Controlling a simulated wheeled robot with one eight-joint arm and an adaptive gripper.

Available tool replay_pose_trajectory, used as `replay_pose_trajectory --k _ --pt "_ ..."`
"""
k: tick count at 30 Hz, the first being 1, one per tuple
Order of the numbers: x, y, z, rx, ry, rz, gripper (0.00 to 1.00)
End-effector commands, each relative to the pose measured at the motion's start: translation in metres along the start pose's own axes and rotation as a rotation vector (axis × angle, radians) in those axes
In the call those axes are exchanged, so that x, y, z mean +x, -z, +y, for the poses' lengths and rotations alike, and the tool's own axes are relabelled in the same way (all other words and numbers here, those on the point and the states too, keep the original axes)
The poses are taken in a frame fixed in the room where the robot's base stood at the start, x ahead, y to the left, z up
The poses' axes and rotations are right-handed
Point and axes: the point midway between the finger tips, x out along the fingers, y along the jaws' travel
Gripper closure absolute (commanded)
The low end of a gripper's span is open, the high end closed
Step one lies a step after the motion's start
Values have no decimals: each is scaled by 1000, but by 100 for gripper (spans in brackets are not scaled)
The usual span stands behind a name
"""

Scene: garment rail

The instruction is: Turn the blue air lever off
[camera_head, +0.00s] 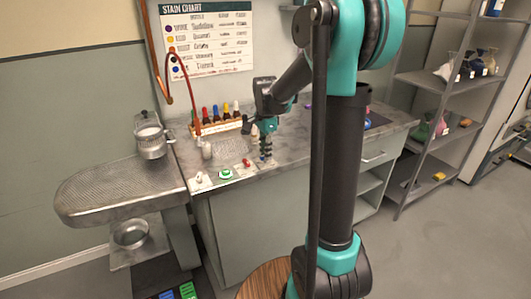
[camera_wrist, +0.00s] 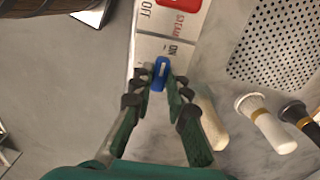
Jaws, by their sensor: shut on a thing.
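The blue air lever (camera_wrist: 161,73) stands on a pale plate (camera_wrist: 151,47) near the counter's front edge in the wrist view. A printed ON is next to it. My gripper (camera_wrist: 160,84) is shut on the blue lever, with one finger on either side of it. In the head view my gripper (camera_head: 266,152) points down at the counter's front edge, and the lever there is small and mostly covered by the fingers.
A red lever (camera_wrist: 180,4) marked STEAM sits beyond the blue one, and a green button (camera_head: 225,174) is further left. A perforated plate (camera_wrist: 283,48) lies on the counter (camera_head: 300,152). Open floor is in front.

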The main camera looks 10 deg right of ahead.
Motion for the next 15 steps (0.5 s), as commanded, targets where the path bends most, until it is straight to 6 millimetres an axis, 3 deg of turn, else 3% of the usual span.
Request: replay_pose_trajectory --k 15 --pt "0 0 0 -100 0 0 100"
